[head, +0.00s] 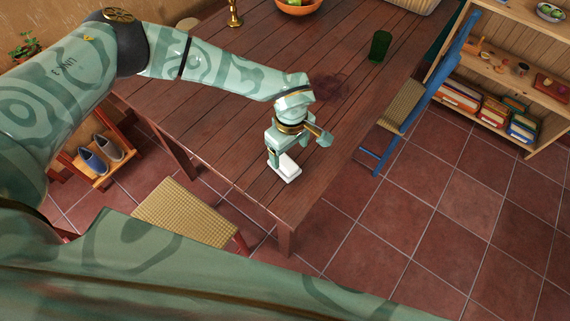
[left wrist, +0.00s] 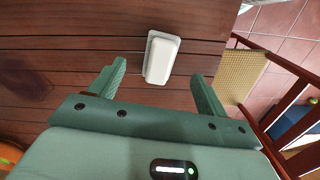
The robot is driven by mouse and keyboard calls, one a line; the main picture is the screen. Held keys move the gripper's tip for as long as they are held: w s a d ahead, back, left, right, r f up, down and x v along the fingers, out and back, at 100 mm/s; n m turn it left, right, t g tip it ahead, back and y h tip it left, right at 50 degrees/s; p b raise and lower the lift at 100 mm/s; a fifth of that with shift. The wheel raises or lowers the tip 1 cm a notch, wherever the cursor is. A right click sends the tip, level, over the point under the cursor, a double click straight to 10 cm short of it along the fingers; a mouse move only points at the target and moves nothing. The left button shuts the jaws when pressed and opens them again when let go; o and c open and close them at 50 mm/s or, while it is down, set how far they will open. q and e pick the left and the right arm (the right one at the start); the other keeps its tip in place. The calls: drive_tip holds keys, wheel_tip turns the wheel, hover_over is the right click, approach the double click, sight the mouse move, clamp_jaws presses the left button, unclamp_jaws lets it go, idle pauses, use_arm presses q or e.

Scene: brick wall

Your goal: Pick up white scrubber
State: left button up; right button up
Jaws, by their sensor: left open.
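The white scrubber (head: 287,170) lies on the brown wooden table (head: 240,130) close to its near corner. In the left wrist view the scrubber (left wrist: 162,58) is a pale rounded block on the planks, ahead of the fingertips and roughly midway between them. My left gripper (head: 297,146) is open and empty, right by the scrubber in the head view and partly covering its far end. In the left wrist view both fingers of the left gripper (left wrist: 160,82) are spread apart, wider than the scrubber. My right gripper is not in view.
A green cup (head: 379,46), a fruit bowl (head: 297,5) and a brass candlestick (head: 234,14) stand farther back on the table. A blue chair (head: 405,103) is at its right and a woven-seat chair (head: 185,212) at its near left. Table planks around the scrubber are clear.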

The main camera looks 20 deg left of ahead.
sight(288, 164)
use_arm(q)
wheel_tip(288, 164, down, 8)
drive_tip(key=shift+a+r+b, duration=0.15)
drive_tip(key=shift+r+b, duration=0.05)
drive_tip(key=shift+b, duration=0.65)
drive_tip(key=shift+r, duration=0.1)
drive_tip(key=shift+c, duration=0.3)
drive_tip(key=c, duration=1)
